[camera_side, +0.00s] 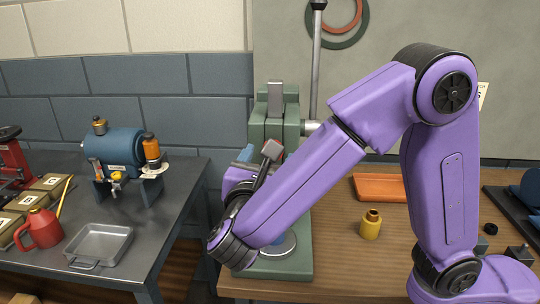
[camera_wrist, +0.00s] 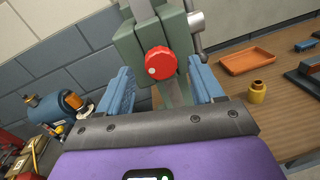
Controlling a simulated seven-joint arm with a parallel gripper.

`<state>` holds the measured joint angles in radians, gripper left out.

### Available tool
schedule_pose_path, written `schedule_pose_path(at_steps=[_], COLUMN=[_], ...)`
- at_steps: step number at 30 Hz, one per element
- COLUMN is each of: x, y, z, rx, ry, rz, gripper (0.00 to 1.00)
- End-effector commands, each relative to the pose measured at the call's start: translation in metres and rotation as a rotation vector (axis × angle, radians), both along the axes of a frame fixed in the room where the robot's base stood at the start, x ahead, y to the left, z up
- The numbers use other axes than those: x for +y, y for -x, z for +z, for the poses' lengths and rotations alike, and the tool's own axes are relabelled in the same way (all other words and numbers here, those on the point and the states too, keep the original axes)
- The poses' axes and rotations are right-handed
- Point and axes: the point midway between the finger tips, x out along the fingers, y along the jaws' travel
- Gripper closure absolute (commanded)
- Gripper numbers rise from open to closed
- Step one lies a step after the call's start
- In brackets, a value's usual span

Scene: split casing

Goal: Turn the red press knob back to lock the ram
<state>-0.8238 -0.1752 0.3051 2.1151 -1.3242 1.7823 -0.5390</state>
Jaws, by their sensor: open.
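The red press knob (camera_wrist: 160,63) shows in the wrist view on the front of the green press (camera_wrist: 126,44). It is round, with a small pale mark near its lower left edge. A grey bar, which looks like the ram (camera_wrist: 145,12), rises from the press top. My gripper (camera_wrist: 160,84) is open, its blue fingers left and right of the knob in the picture.
A yellow bottle (camera_side: 371,224) and an orange tray (camera_side: 378,187) stand on the bench right of the press. A metal side table (camera_side: 150,235) at left holds a blue motor (camera_side: 120,152), a red can (camera_side: 38,228) and a grey tray (camera_side: 101,246).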

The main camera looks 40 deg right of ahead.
Motion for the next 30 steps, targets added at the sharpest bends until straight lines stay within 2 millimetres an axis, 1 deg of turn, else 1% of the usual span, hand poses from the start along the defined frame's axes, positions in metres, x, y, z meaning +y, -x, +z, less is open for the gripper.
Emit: schedule_pose_path(at_steps=[1,3,6,15,16,17,18,21,30], x=[-0.006,-0.010,-0.014,-0.016,-0.016,-0.016,-0.015,-0.015,-0.016], y=[-0.004,-0.007,-0.011,-0.012,-0.012,-0.012,-0.012,-0.012,-0.012], z=[0.000,0.000,0.000,0.000,0.000,0.000,0.000,0.000,0.000], rx=[0.000,0.000,0.000,0.000,0.000,0.000,0.000,0.000,-0.017], ry=[0.000,0.000,0.000,0.000,0.000,0.000,0.000,0.000,-0.016], rz=[-0.004,-0.003,-0.001,-0.001,-0.001,-0.001,-0.001,-0.001,-0.002], gripper=[0.33,0.33,0.33,0.33,0.37,0.46,0.59,0.89,0.89])
